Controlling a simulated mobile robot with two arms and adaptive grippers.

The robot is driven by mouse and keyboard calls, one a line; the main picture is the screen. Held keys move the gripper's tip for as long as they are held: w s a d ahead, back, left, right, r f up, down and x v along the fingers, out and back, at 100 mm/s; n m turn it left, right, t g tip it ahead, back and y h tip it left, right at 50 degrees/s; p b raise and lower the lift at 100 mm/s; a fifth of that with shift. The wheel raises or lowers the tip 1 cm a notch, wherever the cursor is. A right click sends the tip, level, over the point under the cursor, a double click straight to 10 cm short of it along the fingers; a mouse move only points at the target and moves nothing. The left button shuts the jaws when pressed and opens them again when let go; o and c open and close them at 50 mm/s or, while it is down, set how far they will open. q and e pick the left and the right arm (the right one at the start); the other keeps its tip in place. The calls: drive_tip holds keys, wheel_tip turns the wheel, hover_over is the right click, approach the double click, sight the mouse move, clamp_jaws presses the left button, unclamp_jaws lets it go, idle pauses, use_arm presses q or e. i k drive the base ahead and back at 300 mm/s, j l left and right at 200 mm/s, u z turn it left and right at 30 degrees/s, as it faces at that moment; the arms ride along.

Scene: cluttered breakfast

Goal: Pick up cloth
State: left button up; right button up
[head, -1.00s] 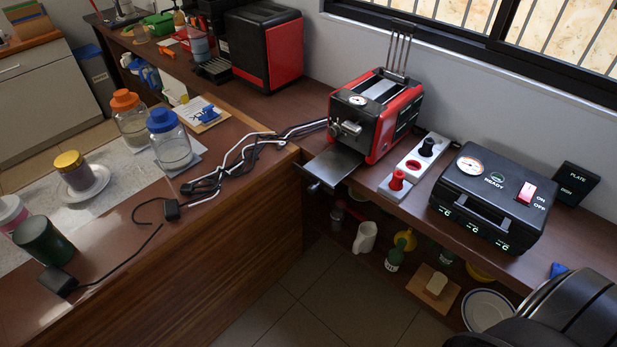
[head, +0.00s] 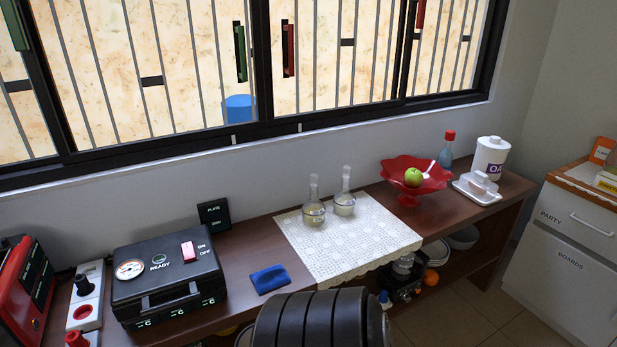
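A small blue folded cloth (head: 270,279) lies flat on the brown wooden counter (head: 232,262). It sits just right of the black appliance and left of the white lace mat. Nothing covers it and nothing touches it. A dark ribbed part, which seems to be my own arm, fills the bottom middle just below the cloth. Neither of my grippers shows in the head view.
The black appliance (head: 168,270) with a lit red switch stands left of the cloth. A lace mat (head: 375,248) bears two glass bottles (head: 314,208). A red fruit bowl (head: 416,174) and white canister (head: 489,158) stand farther right. A barred window runs behind.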

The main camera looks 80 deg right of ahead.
sight(273, 276)
drive_tip(key=z, duration=2.3)
